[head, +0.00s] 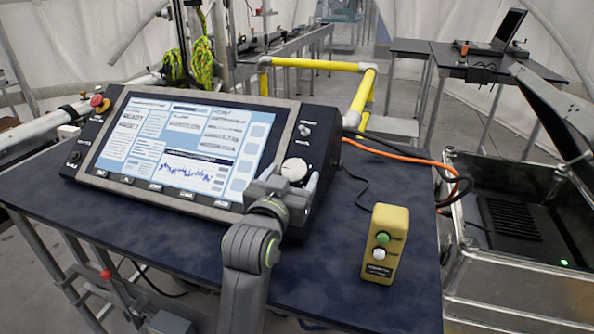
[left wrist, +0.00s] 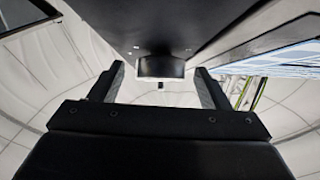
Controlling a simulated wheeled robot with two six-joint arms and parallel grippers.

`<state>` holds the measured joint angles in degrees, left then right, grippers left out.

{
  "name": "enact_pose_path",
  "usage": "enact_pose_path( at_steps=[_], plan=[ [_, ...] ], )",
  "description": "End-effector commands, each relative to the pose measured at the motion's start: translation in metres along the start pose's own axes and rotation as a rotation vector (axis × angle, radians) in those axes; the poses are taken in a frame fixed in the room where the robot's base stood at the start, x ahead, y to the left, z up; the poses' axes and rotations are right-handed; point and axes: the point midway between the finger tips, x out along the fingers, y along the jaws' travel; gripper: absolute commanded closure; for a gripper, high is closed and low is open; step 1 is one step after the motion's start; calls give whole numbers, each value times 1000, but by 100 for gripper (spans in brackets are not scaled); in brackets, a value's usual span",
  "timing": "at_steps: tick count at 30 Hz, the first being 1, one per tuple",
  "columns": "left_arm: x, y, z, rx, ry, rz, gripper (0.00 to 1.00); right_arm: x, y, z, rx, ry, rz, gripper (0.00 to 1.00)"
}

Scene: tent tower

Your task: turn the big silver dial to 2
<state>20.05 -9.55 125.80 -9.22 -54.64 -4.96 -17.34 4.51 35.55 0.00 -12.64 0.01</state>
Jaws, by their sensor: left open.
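The console (head: 190,150) stands on the dark table with a lit screen (head: 185,145). The big silver dial (head: 294,169) is at the lower right of its panel. My left gripper (head: 289,184) is open right at the dial, with a finger on either side of it. The dial's pointer and number marks are too small or hidden to read. My right gripper is out of view.
A toggle switch (head: 305,130) sits above the dial, and a red button (head: 97,101) is at the console's left. A yellow button box (head: 385,245) stands on the table (head: 330,285) to the right. An orange cable (head: 395,155) runs to an open metal case (head: 515,275).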

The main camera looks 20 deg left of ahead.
Motion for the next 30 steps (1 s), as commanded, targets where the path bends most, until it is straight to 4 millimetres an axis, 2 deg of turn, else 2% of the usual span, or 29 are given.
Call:
enact_pose_path(
  at_steps=[10, 21, 30],
  plan=[
    [-1, 0, 0, 0, 0, -1, 30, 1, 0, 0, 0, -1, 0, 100],
    [-1, 0, 0, 1, -1, -1, 74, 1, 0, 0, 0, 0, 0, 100],
    [-1, -2, -1, 30, -1, 37, 74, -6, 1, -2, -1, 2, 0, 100]
  ],
)
